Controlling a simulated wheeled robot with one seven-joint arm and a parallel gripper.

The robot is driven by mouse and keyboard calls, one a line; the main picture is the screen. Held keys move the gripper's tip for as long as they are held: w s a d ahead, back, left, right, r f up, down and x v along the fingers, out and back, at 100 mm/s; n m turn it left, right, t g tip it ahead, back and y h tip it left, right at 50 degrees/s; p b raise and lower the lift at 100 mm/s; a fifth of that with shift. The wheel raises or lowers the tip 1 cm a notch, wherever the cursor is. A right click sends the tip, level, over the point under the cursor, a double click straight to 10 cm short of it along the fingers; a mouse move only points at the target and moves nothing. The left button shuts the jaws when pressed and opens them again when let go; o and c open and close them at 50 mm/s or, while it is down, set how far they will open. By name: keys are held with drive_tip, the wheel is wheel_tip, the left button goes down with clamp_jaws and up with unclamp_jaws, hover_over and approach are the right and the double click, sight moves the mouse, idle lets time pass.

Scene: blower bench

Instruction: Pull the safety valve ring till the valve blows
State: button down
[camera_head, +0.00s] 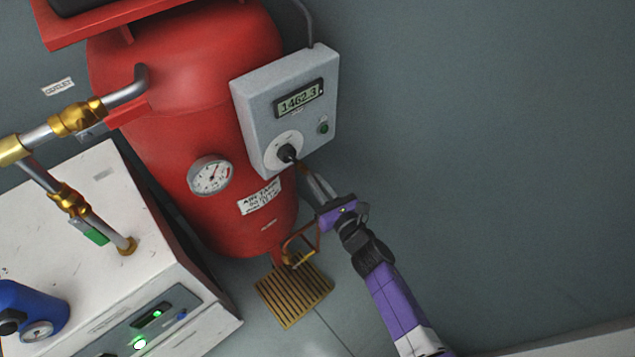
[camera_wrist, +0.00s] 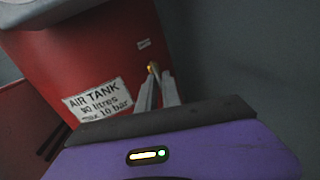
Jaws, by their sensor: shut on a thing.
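The red air tank (camera_head: 180,120) stands upright at the upper left, and its label shows in the wrist view (camera_wrist: 98,100). My gripper (camera_head: 307,174) reaches up beside the tank's right side, just below the grey box. In the wrist view its fingers (camera_wrist: 156,80) are close together, shut on a small brass-coloured piece (camera_wrist: 152,68) at their tips. This appears to be the safety valve ring. The ring's shape and the valve body are mostly hidden by the fingers. No blowing air is visible.
A round gauge (camera_head: 210,175) is on the tank. Open floor lies right.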

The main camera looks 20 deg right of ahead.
drive_tip(key=shift+d, duration=0.2)
drive_tip(key=shift+s+d+b, duration=0.15)
drive_tip(key=shift+s+b, duration=0.15)
drive_tip(key=shift+b, duration=0.15)
drive_tip(key=c, duration=1.6)
unclamp_jaws()
